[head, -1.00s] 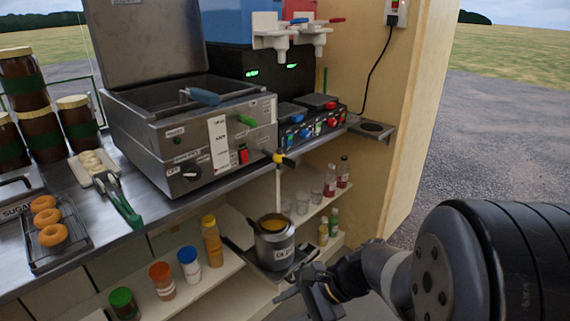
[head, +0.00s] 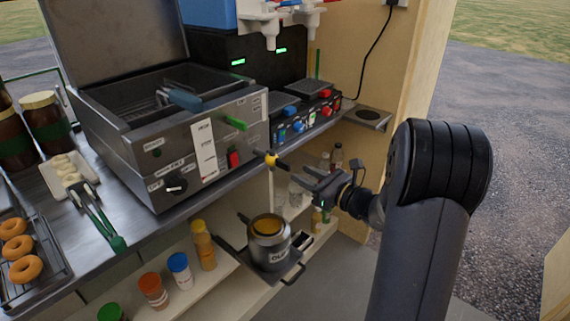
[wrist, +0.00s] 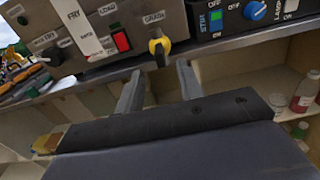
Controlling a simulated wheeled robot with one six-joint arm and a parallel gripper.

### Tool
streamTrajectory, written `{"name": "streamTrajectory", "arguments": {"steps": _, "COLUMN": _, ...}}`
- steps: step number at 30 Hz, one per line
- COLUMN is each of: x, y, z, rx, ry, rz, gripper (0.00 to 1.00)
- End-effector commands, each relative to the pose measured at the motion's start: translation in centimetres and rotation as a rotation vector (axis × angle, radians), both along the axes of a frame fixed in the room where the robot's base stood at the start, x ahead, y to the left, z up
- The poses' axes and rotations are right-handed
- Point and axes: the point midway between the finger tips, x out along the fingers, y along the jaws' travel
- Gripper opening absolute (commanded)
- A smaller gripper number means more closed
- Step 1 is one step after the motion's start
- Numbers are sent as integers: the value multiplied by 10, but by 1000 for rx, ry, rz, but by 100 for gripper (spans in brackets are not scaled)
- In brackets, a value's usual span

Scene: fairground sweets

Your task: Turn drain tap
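The drain tap (head: 271,159) is a small yellow tap with a dark lever on the lower front of the steel fryer (head: 190,150). In the wrist view the tap (wrist: 158,46) sits below the "DRAIN" label, its dark lever pointing toward me. My gripper (head: 308,176) is open and empty, just right of the tap in the head view. In the wrist view its two fingers (wrist: 159,72) are spread, one either side of the tap's line, with tips slightly below it. I see no contact. A steel oil pot (head: 269,245) with amber contents stands below the tap.
The counter edge (wrist: 90,92) runs just behind my fingers. A control box with blue and red knobs (head: 305,120) stands right of the fryer. Bottles and jars stand on the shelf below, with orange-capped (head: 152,289) and blue-capped (head: 180,270) jars at left.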

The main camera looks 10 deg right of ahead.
Motion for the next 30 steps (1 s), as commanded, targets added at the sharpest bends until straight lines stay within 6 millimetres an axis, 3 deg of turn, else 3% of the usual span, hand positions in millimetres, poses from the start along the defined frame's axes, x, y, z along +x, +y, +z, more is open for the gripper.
{"name": "streamTrajectory", "arguments": {"steps": 6, "x": 35, "y": 27, "z": 0, "rx": -2, "ry": 0, "rz": 4, "gripper": 36}}
{"name": "streamTrajectory", "arguments": {"steps": 12, "x": 54, "y": 40, "z": 0, "rx": -1, "ry": 0, "rz": 3, "gripper": 36}}
{"name": "streamTrajectory", "arguments": {"steps": 24, "x": 59, "y": 44, "z": 0, "rx": -2, "ry": 1, "rz": 1, "gripper": 35}}
{"name": "streamTrajectory", "arguments": {"steps": 30, "x": 59, "y": 44, "z": 0, "rx": -2, "ry": 1, "rz": 1, "gripper": 18}}
